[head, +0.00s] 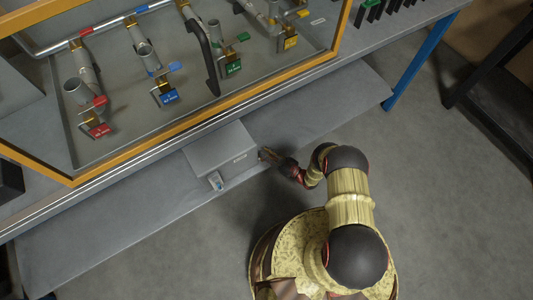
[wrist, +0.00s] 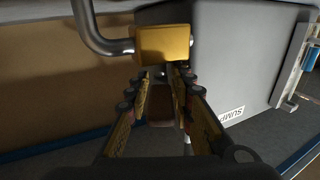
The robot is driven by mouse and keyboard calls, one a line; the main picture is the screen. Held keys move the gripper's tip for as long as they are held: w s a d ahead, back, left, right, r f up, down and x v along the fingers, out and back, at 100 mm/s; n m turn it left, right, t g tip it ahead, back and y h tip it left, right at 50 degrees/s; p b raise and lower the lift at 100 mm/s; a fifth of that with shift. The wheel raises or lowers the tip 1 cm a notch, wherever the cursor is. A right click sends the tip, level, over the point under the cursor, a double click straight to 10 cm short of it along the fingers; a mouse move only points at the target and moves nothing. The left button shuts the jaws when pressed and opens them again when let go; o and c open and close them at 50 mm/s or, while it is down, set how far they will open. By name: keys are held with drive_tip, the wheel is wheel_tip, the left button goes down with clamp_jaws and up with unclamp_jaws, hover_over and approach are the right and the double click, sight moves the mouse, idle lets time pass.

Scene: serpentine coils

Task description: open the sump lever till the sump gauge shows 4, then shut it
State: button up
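The sump box (head: 220,147) is a grey box on the low shelf under the bench. In the wrist view its side (wrist: 235,45) fills the upper right, with a white label (wrist: 231,114) reading "SUMP". A small pale fitting with a blue spot (head: 216,182), perhaps the gauge, is on its front; no reading is legible. A yellow valve block (wrist: 163,43) on a bent metal pipe is just beyond my gripper (wrist: 160,74). My gripper (head: 266,153) is at the box's right end. Its fingertips are close together with something dark between them. I cannot make out the lever.
Above, an orange-framed panel (head: 170,120) holds pipes with red, blue, green and yellow valves. A blue bench leg (head: 418,62) and a dark frame (head: 490,75) stand at the right. The grey floor (head: 445,210) at the right is clear.

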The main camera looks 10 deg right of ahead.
drive_tip(key=v, duration=1.2)
drive_tip(key=shift+f, duration=0.1)
idle(0.5)
